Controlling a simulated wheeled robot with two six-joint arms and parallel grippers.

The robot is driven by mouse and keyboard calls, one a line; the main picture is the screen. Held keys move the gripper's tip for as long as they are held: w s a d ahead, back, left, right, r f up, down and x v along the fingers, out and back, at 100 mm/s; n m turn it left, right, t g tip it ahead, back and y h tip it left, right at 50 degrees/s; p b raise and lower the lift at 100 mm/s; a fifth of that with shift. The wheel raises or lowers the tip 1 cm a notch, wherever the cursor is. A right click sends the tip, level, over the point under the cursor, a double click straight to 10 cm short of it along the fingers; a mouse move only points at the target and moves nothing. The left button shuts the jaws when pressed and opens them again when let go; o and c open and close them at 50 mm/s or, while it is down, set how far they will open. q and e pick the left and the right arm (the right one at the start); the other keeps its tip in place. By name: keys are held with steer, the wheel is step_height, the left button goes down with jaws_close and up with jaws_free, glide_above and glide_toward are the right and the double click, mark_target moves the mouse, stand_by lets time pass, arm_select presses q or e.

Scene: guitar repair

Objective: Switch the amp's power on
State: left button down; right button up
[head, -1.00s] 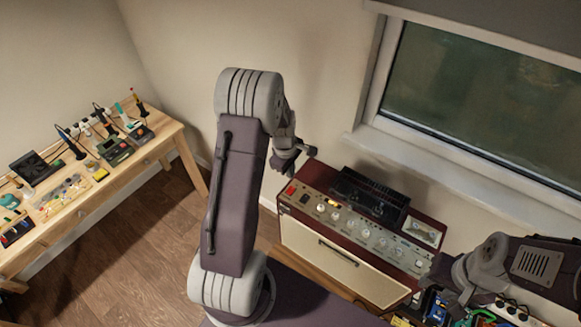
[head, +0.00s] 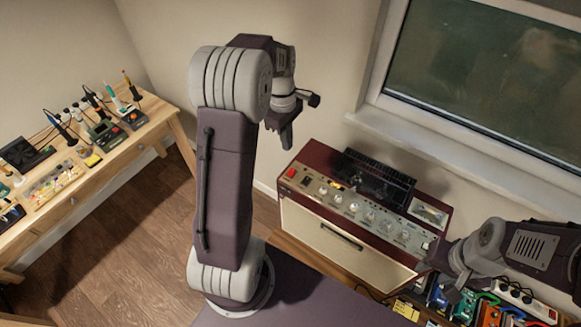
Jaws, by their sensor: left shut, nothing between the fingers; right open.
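The amp (head: 322,245) is a dark red box with a cream front, standing on a wooden surface by the wall. Its top panel (head: 365,212) carries a row of knobs. A red switch (head: 291,172) sits at the panel's left end, with a small glowing amber light (head: 336,186) further right. I cannot tell the switch's position. My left gripper (head: 286,142) is shut and empty, above and apart from the red switch in the picture. My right gripper (head: 437,279) is open, close to the amp's right front corner; its fingers are partly dark against the things behind.
A black device (head: 377,181) lies on the amp. Several coloured pedals (head: 462,304) and a white power strip (head: 530,302) lie at the lower right. A workbench (head: 120,147) with tools stands at the left. The window sill (head: 450,145) runs behind the amp.

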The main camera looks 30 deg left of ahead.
mark_target(293, 170)
arm_select(q)
steer(key=f+b, duration=0.1)
steer(key=b, duration=0.3)
steer(key=w+f+t+b, duration=0.1)
steer(key=b, duration=0.4)
steer(key=w+f+t+b, duration=0.1)
steer(key=b, duration=0.3)
steer(key=shift+w+a+f+y, duration=0.15)
steer(key=shift+a+f+y, duration=0.1)
steer(key=shift+a+y, duration=0.1)
steer(key=f, duration=0.4)
steer(key=w+f+b, duration=0.1)
steer(key=f, duration=0.4)
steer(key=w+f, duration=0.1)
steer(key=f, duration=0.3)
steer(key=shift+d+f, duration=0.1)
steer(key=shift+f, duration=0.3)
